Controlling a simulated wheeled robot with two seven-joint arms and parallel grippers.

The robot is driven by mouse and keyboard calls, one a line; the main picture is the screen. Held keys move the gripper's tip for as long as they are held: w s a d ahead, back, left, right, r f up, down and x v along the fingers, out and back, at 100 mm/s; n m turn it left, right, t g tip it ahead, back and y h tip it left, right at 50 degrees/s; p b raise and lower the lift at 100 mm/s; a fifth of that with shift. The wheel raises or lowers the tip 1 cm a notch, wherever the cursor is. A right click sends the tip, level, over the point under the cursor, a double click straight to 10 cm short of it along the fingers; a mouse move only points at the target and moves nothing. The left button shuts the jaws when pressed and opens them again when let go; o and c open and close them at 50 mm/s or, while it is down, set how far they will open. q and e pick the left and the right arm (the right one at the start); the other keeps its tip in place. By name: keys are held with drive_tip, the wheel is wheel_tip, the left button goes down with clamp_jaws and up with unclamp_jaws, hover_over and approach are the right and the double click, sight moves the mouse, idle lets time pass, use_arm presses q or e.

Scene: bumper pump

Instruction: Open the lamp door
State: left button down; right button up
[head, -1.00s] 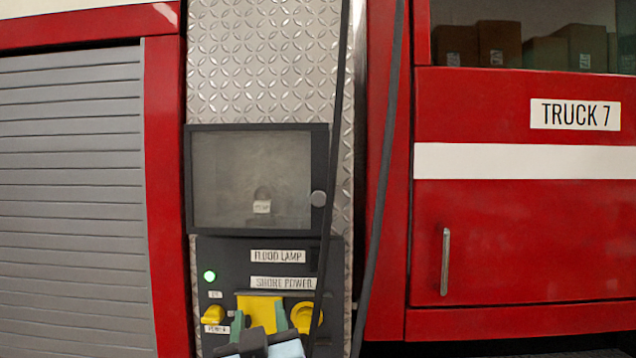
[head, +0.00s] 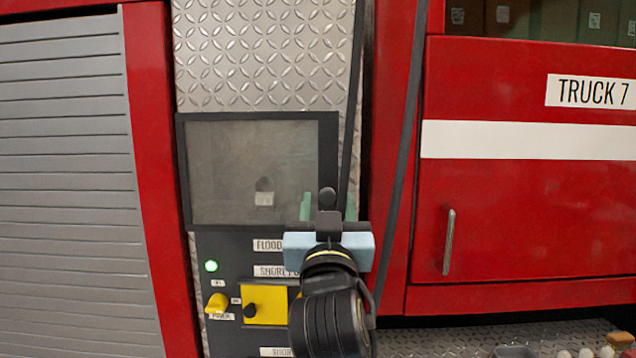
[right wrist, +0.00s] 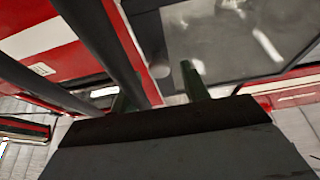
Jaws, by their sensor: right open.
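The lamp door (head: 250,170) is a dark-framed, cloudy glass panel, shut flat against the truck above the flood lamp panel. Its round dark knob (head: 327,197) is at the lower right of the frame. My right gripper (head: 328,207) is open, with its green fingers to either side of the knob in the head view; contact cannot be told. The gripper body hides the door's lower right corner. In the right wrist view the fingers (right wrist: 160,92) reach toward the door glass (right wrist: 235,40). My left gripper is not in view.
Two black hoses (head: 400,150) hang just right of the door, close to my right gripper. The control panel (head: 225,250) below has a green light, a yellow switch and a yellow cover (head: 265,304). A red compartment door (head: 530,220) stands to the right.

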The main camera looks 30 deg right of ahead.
drive_tip(key=shift+x, duration=0.8)
drive_tip(key=shift+s, duration=0.15)
drive_tip(key=shift+c, duration=0.4)
clamp_jaws()
